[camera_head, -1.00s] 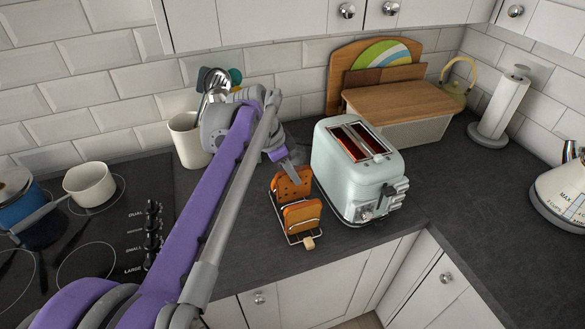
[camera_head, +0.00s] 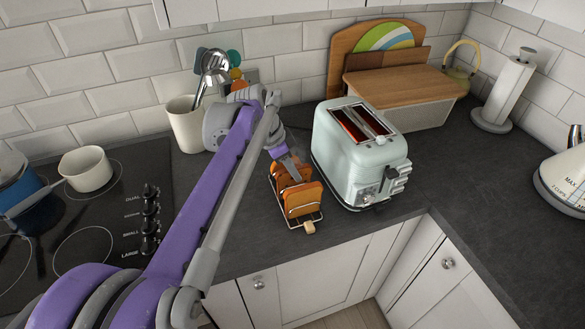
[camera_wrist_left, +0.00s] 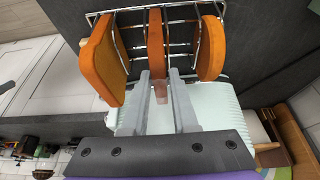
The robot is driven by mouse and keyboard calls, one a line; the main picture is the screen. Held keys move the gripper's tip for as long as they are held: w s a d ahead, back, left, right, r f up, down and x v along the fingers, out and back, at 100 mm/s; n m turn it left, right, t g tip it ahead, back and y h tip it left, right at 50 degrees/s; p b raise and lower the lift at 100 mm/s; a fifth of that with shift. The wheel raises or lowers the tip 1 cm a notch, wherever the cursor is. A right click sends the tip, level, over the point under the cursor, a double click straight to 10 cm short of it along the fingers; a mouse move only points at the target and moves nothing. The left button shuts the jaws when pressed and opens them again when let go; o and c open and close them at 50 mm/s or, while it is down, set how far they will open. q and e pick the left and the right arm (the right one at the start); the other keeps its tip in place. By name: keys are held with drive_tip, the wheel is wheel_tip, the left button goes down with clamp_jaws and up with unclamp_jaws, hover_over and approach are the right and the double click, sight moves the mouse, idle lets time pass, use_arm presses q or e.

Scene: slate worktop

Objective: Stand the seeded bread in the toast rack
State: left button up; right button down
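The seeded bread (camera_head: 295,168), an orange-brown slice with dark specks, is upright in the wire toast rack (camera_head: 312,219). In the left wrist view the seeded bread (camera_wrist_left: 156,40) is the middle slice of three, seen edge-on between wires of the rack (camera_wrist_left: 128,42). My left gripper (camera_head: 293,156) reaches down to its upper edge from behind. In the left wrist view the fingertips of my left gripper (camera_wrist_left: 160,76) lie on either side of that slice, seemingly shut on it. Its lower part is hidden. My right gripper is not in view.
One plain slice (camera_head: 303,200) stands at the rack's front; another (camera_wrist_left: 211,48) stands beyond the seeded one. The mint toaster (camera_head: 350,160) is close on the right. A utensil pot (camera_head: 186,126) stands behind left, the hob further left. The worktop edge is just in front.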

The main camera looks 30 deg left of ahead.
use_arm(q)
drive_tip(key=o, duration=0.3)
drive_tip(key=p+v, duration=0.1)
drive_tip(key=v, duration=0.9)
drive_tip(key=shift+a+r, duration=0.1)
drive_tip(key=shift+r, duration=0.3)
wheel_tip(320, 180, up, 5)
drive_tip(key=p, duration=0.4)
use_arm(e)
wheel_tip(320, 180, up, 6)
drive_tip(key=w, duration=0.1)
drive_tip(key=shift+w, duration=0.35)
use_arm(q)
drive_tip(key=shift+s, duration=0.1)
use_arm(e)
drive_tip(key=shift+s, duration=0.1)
